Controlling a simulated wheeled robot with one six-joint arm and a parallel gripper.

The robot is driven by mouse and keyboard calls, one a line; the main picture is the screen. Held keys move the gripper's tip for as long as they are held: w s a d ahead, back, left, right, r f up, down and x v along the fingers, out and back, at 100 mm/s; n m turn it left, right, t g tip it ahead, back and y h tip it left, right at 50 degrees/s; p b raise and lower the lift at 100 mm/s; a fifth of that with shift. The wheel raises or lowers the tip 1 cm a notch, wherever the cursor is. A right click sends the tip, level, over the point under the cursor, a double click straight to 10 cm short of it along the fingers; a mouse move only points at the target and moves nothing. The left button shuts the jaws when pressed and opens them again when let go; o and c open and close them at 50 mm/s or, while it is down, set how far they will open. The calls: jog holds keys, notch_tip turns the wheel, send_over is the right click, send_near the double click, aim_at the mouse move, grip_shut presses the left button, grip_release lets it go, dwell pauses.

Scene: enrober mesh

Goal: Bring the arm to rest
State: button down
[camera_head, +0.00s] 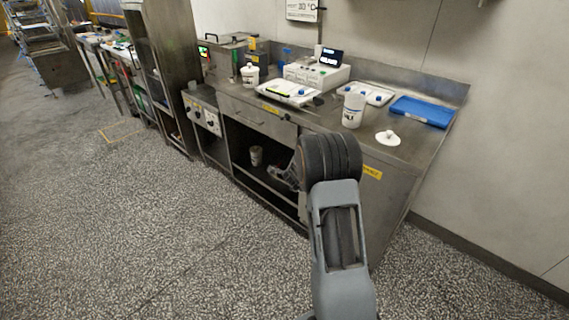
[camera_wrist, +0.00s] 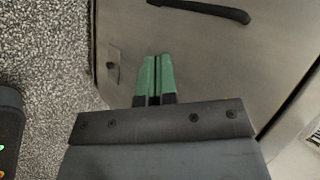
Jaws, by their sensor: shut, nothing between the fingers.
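My gripper (camera_wrist: 157,75) shows in the wrist view with its two green fingers close together and nothing between them. It is in front of a flat steel panel (camera_wrist: 240,55) with a dark handle (camera_wrist: 205,8) at the top. In the head view my arm rises from the bottom centre and bends in front of the steel counter (camera_head: 405,165). The gripper fingers cannot be made out clearly there, being mostly behind the arm.
On the counter stand a white jar (camera_head: 353,110), a white lid (camera_head: 388,138), a blue tray (camera_head: 422,111), a white scale (camera_head: 289,91) and a white instrument (camera_head: 318,76). The speckled floor (camera_head: 140,230) at left is clear.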

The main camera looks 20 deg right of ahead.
jog(key=shift+s+r, duration=0.1)
jog(key=s+a+r+n+g+y+p, duration=0.35)
jog(key=s+a+n+y, duration=0.25)
jog(key=s+a+n, duration=0.55)
jog(key=s+a+r+n+p, duration=0.4)
jog(key=s+r+n, duration=0.2)
jog(key=r, duration=0.7)
jog(key=s+a+r+n+p, duration=0.5)
jog(key=s+r+n, duration=0.2)
jog(key=s+r, duration=0.4)
notch_tip(320, 180, up, 2)
jog(key=shift+s+g+h, duration=0.25)
jog(key=shift+g+h, duration=0.1)
jog(key=shift+h, duration=0.05)
